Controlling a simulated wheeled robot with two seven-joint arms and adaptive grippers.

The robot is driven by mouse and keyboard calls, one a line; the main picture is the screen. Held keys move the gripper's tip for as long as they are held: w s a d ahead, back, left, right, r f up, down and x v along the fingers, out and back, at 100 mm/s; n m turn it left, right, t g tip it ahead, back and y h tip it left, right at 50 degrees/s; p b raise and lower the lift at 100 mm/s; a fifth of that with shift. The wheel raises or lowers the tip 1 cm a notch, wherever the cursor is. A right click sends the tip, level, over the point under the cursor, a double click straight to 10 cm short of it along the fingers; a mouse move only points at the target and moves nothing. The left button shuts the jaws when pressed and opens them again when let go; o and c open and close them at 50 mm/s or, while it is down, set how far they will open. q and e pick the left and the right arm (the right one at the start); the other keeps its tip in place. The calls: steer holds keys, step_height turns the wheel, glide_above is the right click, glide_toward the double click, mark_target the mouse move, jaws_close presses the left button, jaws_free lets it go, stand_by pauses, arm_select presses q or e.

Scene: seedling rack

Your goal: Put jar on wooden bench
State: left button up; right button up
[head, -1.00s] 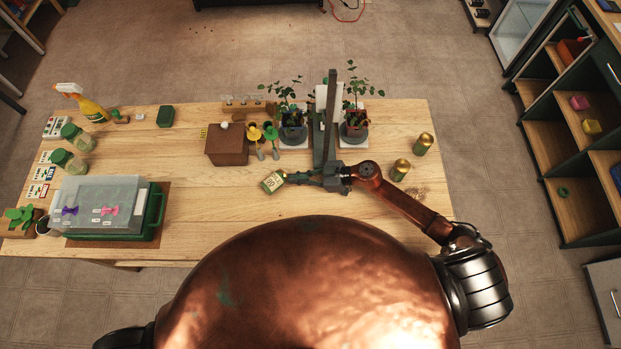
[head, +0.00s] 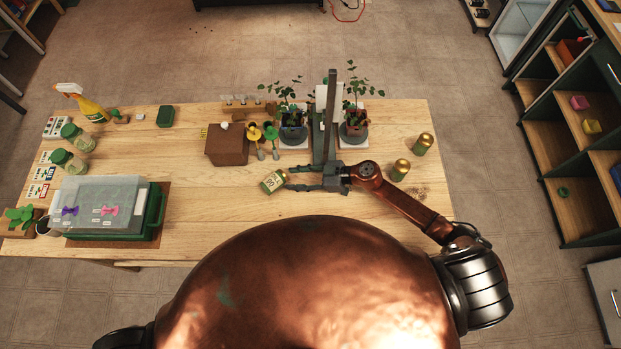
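A small jar (head: 273,181) with a pale label and a gold rim is at the middle of the wooden bench (head: 215,215), tilted in the picture. It appears to rest on the bench top. My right gripper (head: 290,179) reaches in from the right, its two dark fingers spread apart. The fingertips are just right of the jar, close to it; whether one still touches it I cannot tell. My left gripper is not in view.
Two gold-topped jars (head: 424,143) (head: 400,169) stand to the right. Potted plants (head: 292,134) (head: 355,130), a dark post (head: 332,100) and a brown box (head: 227,148) stand behind. A lidded tray (head: 100,204) is at left. Bench left of the jar is clear.

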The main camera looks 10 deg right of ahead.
steer(key=o, duration=0.3)
steer(key=shift+o, duration=0.2)
